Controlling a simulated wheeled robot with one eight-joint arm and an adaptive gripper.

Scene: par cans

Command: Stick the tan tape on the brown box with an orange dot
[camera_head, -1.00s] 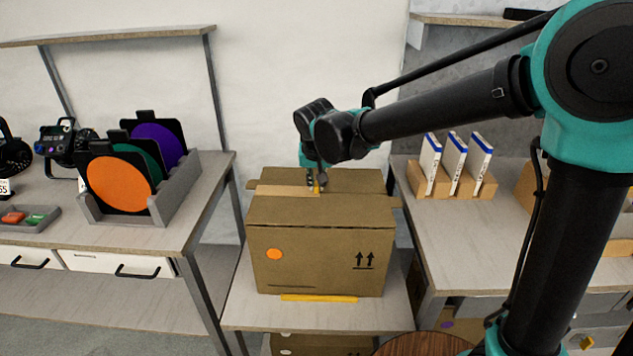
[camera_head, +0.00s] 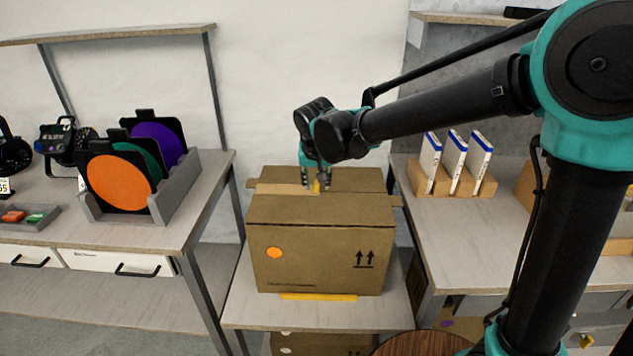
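The brown box (camera_head: 318,258) with an orange dot (camera_head: 274,253) on its front stands on a low table, with two up arrows at the front right. A tan tape strip (camera_head: 283,189) lies along the left part of its top, its right end by my gripper. My gripper (camera_head: 316,184) points down at the box top. Its fingers look spread, one on each side of a small yellow piece (camera_head: 317,186). Whether the fingers touch the box, and whether the tape is stuck flat, I cannot tell.
A left table (camera_head: 120,229) holds a grey rack (camera_head: 174,192) with orange, green and purple discs. A right table (camera_head: 446,223) holds a wooden block with white-blue packs (camera_head: 454,160). A yellow strip (camera_head: 318,297) lies at the box's front base. Another brown box (camera_head: 322,345) is below.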

